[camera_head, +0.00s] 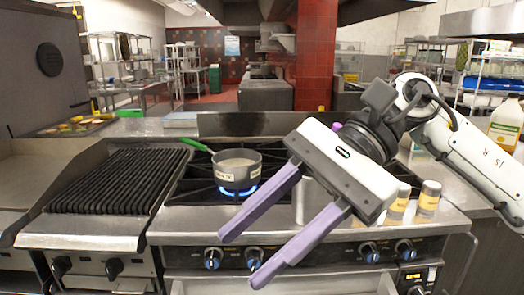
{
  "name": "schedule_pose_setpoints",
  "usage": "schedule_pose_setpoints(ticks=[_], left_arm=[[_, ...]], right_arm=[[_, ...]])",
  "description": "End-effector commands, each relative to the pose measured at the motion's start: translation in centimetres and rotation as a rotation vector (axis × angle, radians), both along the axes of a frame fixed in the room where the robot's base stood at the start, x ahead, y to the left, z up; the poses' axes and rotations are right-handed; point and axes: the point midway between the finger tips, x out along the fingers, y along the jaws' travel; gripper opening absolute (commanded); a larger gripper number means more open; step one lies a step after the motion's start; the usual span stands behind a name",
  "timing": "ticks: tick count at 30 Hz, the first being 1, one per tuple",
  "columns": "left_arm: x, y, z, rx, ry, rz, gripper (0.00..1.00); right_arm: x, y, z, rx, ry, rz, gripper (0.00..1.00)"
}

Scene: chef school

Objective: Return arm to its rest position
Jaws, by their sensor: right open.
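My right gripper (248,258) is in front of the stove, coming in from the right. Its two purple fingers are wide apart and nothing is between them. It hangs over the stove's front edge, with the fingers pointing down and to the left. My left gripper is not in view.
The stove (182,196) has a ribbed grill (118,180) on its left. Shakers (428,200) stand at the right, close to my arm. A jug (506,124) stands further right. Control knobs (212,258) line the stove front. A tray with vegetables (75,126) lies at the back left.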

Motion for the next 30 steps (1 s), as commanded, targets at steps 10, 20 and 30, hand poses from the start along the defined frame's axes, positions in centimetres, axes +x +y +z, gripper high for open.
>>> schedule_pose_setpoints(ticks=[10,20,30], left_arm=[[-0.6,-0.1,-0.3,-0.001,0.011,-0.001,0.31],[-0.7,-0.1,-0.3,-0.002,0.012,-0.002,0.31],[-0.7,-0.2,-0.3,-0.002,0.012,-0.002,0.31]], right_arm=[[1.8,5.3,1.1,0.572,1.059,-0.27,0.4],[12.1,-1.6,-10.2,0.989,2.209,-0.628,0.4],[9.6,-10.8,-34.1,-1.029,-2.373,0.727,0.4]])
